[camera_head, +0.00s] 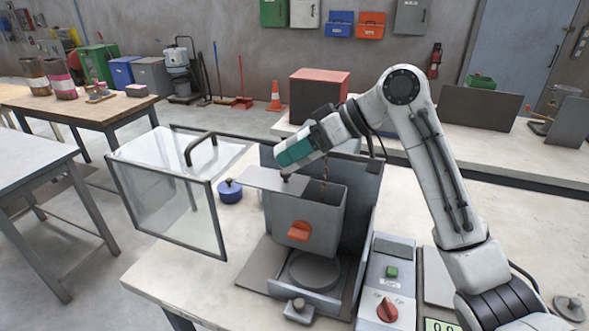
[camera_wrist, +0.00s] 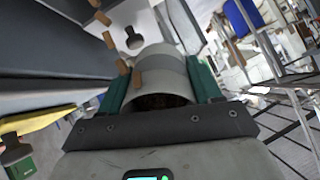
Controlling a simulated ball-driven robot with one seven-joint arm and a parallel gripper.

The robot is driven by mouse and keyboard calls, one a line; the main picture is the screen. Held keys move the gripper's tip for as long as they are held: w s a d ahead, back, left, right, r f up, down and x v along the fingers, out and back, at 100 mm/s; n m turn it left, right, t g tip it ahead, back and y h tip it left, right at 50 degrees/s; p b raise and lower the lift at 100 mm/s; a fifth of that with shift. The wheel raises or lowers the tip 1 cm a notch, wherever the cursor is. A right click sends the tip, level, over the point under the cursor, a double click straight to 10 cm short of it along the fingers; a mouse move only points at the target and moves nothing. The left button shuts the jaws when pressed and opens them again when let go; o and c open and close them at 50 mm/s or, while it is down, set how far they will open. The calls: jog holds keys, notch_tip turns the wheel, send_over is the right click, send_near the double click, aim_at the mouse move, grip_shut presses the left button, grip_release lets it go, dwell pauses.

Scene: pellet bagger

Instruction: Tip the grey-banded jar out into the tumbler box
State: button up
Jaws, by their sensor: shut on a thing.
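My gripper (camera_wrist: 160,85) is shut on the grey-banded jar (camera_wrist: 165,68), a pale cylinder between the teal fingers in the wrist view. In the head view, my gripper (camera_head: 295,152) is above the tumbler box (camera_head: 305,225), a grey box with an orange latch. The jar is mostly hidden there by the fingers. Small brown pellets (camera_head: 323,182) hang in the air over the box's open top. Tan pellets (camera_wrist: 125,66) also show loose beside the jar in the wrist view. The inside of the box is hidden.
A clear guard door (camera_head: 165,195) stands swung open at left. A control panel (camera_head: 388,285) is at right. A pink-banded jar (camera_head: 58,78) stands on the far table.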

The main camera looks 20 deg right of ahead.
jog(key=shift+f+t+y, duration=0.4)
jog(key=shift+y, duration=0.4)
jog(key=t+y+b, duration=0.1)
jog(key=y+b, duration=0.1)
jog(key=b, duration=0.1)
jog(key=shift+s+y, duration=0.1)
jog(key=shift+y, duration=0.3)
jog(key=r+t+y+b, duration=0.1)
jog(key=b, duration=0.1)
jog(key=d+t+y+b, duration=0.1)
jog(key=y+b, duration=0.1)
jog(key=shift+s+r, duration=0.15)
jog(key=shift+r, duration=0.25)
jog(key=shift+r+y, duration=0.3)
jog(key=shift+r, duration=0.05)
jog(key=shift+a+r+p, duration=0.15)
jog(key=shift+p, duration=0.45)
